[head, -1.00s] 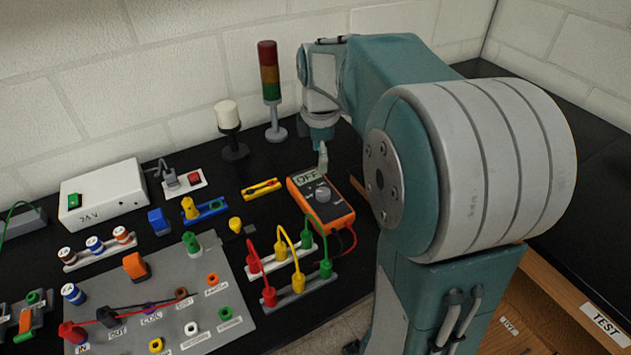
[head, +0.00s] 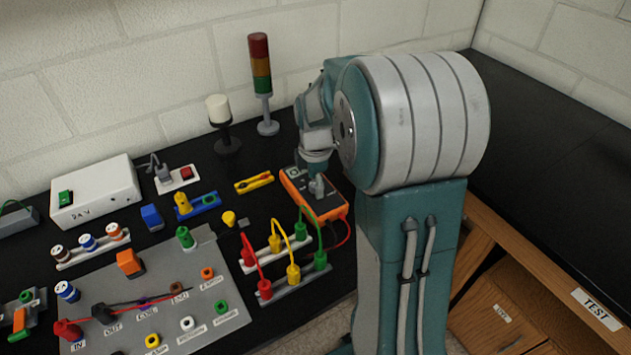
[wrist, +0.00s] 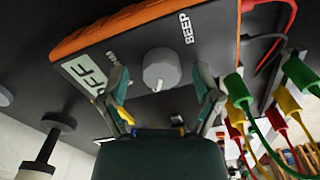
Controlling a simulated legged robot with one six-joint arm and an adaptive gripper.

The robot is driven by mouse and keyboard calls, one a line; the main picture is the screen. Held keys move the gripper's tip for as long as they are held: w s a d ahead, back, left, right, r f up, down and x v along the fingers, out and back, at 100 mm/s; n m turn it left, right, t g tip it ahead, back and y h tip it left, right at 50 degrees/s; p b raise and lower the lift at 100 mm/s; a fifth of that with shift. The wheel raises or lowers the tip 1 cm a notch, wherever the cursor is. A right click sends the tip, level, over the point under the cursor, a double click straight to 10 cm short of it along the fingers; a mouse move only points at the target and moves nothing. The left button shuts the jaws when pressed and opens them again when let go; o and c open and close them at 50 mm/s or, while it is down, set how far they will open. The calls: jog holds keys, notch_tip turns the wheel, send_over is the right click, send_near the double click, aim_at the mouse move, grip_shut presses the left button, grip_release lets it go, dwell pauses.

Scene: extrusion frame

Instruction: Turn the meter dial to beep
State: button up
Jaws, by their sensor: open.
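The orange meter (head: 335,212) lies on the black bench, and my gripper (head: 317,186) is over its face. In the wrist view the meter (wrist: 115,27) fills the top, with its round grey dial (wrist: 161,68) in the middle. The BEEP label (wrist: 186,27) is printed above and right of the dial. The display (wrist: 88,72) is partly covered by a finger, with "FF" readable. My gripper (wrist: 160,80) is open, one finger on each side of the dial in the picture. I cannot tell whether the fingers touch it. The dial's pointer direction is unclear.
Red, yellow and green leads (head: 278,244) on a grey rack stand close in front of the meter. A signal tower (head: 262,85) and a white-topped lamp (head: 219,113) stand behind. A yellow tool (head: 254,182) lies to the left. The bench at the right (head: 560,150) is clear.

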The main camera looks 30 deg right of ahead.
jog(key=shift+a, duration=0.1)
grip_shut()
